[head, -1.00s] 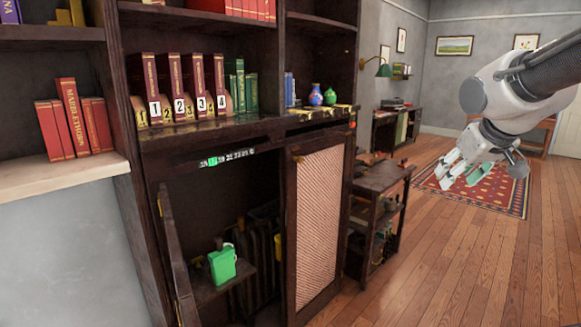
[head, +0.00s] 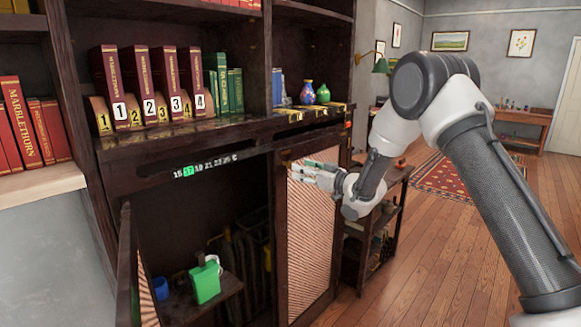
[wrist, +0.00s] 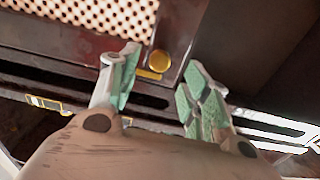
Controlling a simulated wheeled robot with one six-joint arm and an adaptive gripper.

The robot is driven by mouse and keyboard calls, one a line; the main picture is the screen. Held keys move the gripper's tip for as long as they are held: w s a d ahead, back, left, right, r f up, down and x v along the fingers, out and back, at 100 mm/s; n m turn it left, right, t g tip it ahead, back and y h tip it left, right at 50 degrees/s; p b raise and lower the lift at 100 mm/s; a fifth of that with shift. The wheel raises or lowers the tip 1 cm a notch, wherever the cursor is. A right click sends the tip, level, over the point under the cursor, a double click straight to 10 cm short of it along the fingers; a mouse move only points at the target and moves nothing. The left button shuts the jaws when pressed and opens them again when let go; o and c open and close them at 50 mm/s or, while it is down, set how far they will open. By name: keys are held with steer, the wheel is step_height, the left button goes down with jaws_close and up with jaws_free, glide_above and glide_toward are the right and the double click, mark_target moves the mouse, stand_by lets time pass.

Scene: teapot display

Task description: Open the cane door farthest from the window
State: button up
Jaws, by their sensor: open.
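The right cane door (head: 300,245) of the dark wooden cabinet appears shut in the head view. The left cane door (head: 127,265) stands swung open. My gripper (head: 300,170) is open at the upper part of the right door. In the wrist view, a round brass knob (wrist: 157,60) on dark wood lies just beyond and between the spread fingertips of my gripper (wrist: 162,68). I cannot tell whether either finger touches it. The door's cane panel (wrist: 85,14) shows at the top left. No window is in view.
A green can (head: 204,284) stands on a shelf inside the open compartment. Numbered red books (head: 145,85), green books and two small vases (head: 308,92) stand above the doors. A small side table (head: 385,215) is right of the cabinet. Wooden floor (head: 440,270) lies open to the right.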

mark_target(290, 165)
steer(key=x, duration=0.6)
steer(key=shift+w+a, duration=0.2)
steer(key=shift+c, duration=0.5)
jaws_close()
